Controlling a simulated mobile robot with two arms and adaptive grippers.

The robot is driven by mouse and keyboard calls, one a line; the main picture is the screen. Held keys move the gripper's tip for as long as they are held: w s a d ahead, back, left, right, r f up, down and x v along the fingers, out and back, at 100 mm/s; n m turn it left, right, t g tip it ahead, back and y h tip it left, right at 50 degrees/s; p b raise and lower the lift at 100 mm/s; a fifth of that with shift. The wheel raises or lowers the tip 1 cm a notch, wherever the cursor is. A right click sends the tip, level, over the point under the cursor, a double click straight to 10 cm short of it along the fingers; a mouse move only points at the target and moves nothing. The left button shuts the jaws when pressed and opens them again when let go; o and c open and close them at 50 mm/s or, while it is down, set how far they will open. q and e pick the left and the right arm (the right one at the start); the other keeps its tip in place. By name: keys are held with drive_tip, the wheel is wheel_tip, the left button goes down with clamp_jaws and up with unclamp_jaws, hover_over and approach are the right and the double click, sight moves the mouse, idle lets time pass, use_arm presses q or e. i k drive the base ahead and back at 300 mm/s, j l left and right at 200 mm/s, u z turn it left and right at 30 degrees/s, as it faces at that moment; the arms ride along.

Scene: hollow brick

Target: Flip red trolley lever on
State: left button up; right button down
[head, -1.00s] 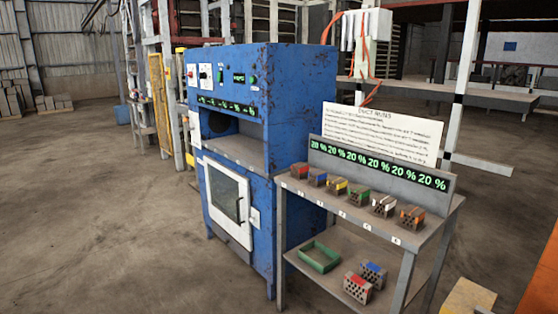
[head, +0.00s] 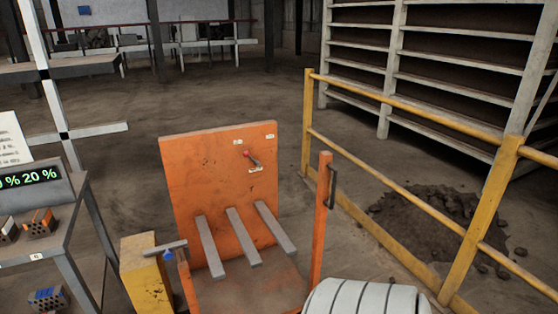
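The red lever (head: 252,158) is a small handle with a red knob, mounted on the upright orange panel of the trolley (head: 190,170), right of its middle near the top. Small white labels sit above and below it. The lever slants, its red knob at the upper left; the labels are too small to read. Three grey bars (head: 240,236) stick out from the panel's lower part.
A yellow railing (head: 400,197) runs along the trolley's right side, with a dirt pile (head: 435,215) behind it. A yellow block (head: 146,275) stands left of the trolley. A grey table with bricks (head: 55,255) is at far left.

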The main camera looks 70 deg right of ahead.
sight(246, 152)
drive_tip(key=z, duration=1.8)
drive_tip(key=i+l+z, duration=0.3)
drive_tip(key=i, duration=0.2)
drive_tip(key=i+l+z, duration=0.3)
drive_tip(key=i, duration=0.25)
drive_tip(key=j, duration=0.1)
